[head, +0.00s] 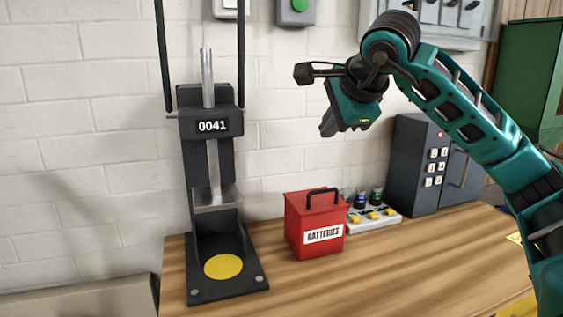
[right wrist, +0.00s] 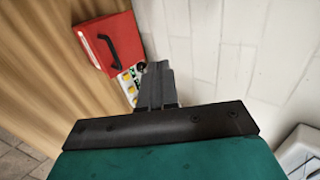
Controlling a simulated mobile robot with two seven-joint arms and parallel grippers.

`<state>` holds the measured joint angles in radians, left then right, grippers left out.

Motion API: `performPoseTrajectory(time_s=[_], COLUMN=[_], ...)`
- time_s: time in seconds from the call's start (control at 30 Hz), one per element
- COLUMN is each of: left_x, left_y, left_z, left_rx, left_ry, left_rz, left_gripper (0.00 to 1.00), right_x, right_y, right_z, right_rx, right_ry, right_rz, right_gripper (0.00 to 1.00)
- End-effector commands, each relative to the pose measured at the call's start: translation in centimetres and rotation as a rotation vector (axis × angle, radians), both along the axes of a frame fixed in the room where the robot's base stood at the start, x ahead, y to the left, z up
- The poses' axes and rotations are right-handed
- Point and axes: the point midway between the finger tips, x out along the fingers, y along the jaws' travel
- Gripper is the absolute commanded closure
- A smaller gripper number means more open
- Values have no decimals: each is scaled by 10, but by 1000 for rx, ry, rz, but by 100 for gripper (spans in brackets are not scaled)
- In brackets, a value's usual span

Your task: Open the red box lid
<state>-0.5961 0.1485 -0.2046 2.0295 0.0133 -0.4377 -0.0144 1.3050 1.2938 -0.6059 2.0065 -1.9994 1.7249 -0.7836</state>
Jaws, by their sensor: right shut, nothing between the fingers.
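The red box (head: 315,224) stands on the wooden workbench, labelled "BATTERIES", with a black handle (head: 323,192) on its lid. The lid looks shut. In the right wrist view the red box (right wrist: 112,42) is at the upper left, seen from above with its black handle (right wrist: 108,48). My right gripper (head: 328,129) is above the box and a little to its right, apart from it. Its fingers are shut and empty, and they also show in the right wrist view (right wrist: 157,70). My left gripper is not in view.
A black press (head: 212,130) marked 0041 stands left of the box. A dark keypad cabinet (head: 408,165) stands further right. The front of the workbench (head: 390,275) is clear.

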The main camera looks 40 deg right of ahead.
Motion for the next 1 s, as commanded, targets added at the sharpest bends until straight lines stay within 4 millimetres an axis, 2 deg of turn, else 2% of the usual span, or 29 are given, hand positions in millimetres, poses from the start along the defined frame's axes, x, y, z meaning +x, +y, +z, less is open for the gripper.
performPoseTrajectory(time_s=[0.17,0.6,0.8,1.0], left_x=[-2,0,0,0], left_y=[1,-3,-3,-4], left_z=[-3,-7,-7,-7], left_rx=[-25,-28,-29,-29], left_ry=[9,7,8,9], left_rz=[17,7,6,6], left_gripper=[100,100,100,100], right_x=[3,54,65,67], right_y=[-6,-23,-26,-27], right_z=[-7,-58,-67,-68], right_rx=[-17,-14,-14,-14], right_ry=[0,1,-1,-2], right_rz=[-13,-12,-11,-11], right_gripper=[100,100,100,100])
